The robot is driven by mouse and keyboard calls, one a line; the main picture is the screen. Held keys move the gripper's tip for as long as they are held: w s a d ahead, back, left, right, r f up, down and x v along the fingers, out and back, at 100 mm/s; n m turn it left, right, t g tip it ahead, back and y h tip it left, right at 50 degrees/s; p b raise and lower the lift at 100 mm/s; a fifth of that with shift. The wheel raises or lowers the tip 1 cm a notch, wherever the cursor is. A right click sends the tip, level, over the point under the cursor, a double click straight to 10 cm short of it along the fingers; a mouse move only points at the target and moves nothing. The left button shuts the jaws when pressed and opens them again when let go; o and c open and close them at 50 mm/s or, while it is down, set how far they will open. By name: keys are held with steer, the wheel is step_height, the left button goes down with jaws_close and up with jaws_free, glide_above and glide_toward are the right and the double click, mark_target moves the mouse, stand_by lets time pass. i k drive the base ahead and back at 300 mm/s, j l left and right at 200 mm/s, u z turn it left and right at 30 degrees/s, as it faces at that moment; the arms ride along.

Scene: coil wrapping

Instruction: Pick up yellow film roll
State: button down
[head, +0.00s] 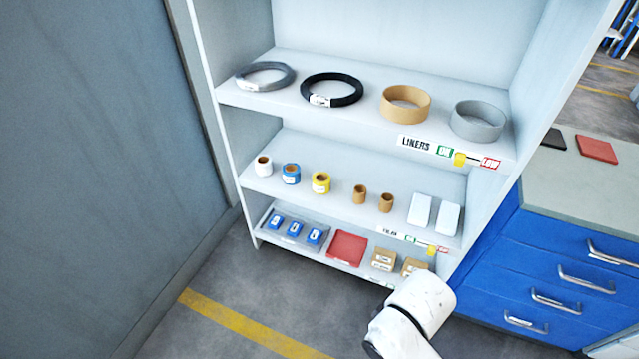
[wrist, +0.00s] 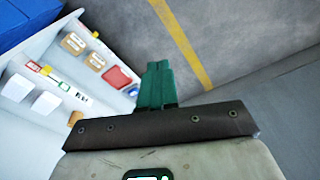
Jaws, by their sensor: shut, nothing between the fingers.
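The yellow film roll (head: 321,182) stands upright on the middle shelf of the white rack in the head view, with a blue roll (head: 291,173) to its left. I cannot make it out in the wrist view. My gripper (wrist: 157,72) shows in the wrist view with its green fingers together and nothing between them. It is over the floor beside the rack, apart from the shelves. In the head view only part of my white arm shows at the bottom, and the gripper is out of sight.
The middle shelf (head: 258,184) also holds a white roll (head: 263,165), two brown rolls and two white boxes. Rings lie on the shelf above; a red pad (head: 347,248) and cartons lie below. Blue drawers (head: 560,270) stand to the right. A grey wall (head: 90,150) is left. Floor in front is clear.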

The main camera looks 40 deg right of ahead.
mark_target(321, 183)
steer(key=i+l+z, duration=0.2)
steer(key=i+l, duration=0.4)
steer(key=i+l+z, duration=0.2)
steer(key=i+l, duration=0.25)
steer(key=i, duration=0.2)
